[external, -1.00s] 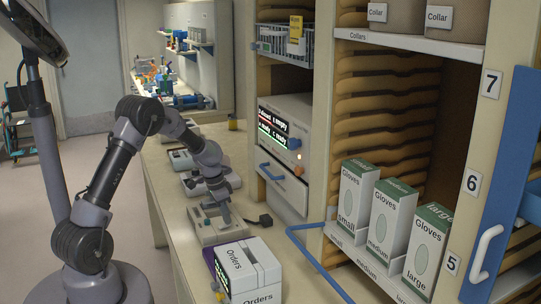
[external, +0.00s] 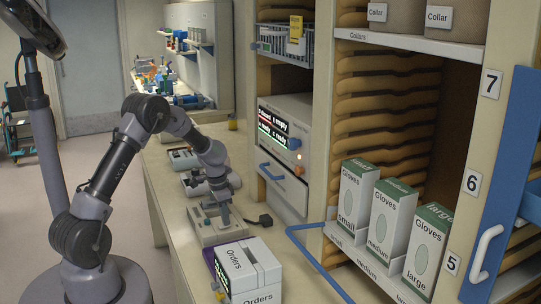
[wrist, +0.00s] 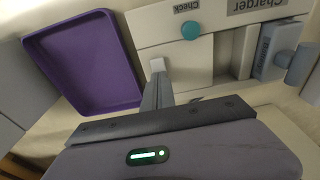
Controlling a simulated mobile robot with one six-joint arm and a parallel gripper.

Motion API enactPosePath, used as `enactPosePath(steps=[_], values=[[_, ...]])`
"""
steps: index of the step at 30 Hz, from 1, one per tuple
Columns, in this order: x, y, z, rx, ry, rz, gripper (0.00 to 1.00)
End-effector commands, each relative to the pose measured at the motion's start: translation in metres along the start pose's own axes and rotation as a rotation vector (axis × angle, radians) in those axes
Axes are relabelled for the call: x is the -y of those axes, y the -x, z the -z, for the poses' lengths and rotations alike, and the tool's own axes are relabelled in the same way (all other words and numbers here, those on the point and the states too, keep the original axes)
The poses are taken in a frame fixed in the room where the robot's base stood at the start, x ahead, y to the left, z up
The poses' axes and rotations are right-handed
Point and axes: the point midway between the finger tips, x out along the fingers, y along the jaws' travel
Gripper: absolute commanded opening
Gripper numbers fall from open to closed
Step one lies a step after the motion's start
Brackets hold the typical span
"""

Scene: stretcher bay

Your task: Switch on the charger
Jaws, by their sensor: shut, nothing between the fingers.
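The charger (external: 218,236) is a pale box on the counter in the external view. In the wrist view the charger (wrist: 200,22) carries the labels "Charger" and "Check", with a round teal button (wrist: 190,30) beside "Check". A grey-blue block labelled "Battery" (wrist: 270,55) sits at its right side. My gripper (wrist: 158,72) is shut and empty, with its tips at the charger's left part, left of and below the teal button. In the external view my gripper (external: 225,222) points down onto the charger. I cannot tell whether the tips touch it, and they hide what lies beneath.
A purple tray (wrist: 82,60) lies left of the charger. A dark plug (external: 264,221) lies to its right. The Orders box (external: 250,270) stands in front, and other devices (external: 195,183) stand behind. A cabinet with a blue-handled drawer (external: 283,185) rises at the right.

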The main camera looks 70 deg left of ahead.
Motion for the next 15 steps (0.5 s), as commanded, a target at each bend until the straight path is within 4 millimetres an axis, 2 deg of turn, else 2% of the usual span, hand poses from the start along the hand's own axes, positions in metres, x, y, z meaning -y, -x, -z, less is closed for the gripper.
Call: enactPosePath(steps=[4,12,15], values=[[-0.001,-0.0028,-0.0104,0.01,0.0,-0.005,0.0],[-0.0012,-0.0014,-0.0111,0.01,-0.001,-0.005,0.0],[-0.0012,0.0061,-0.0105,0.01,-0.001,-0.005,0.0]])
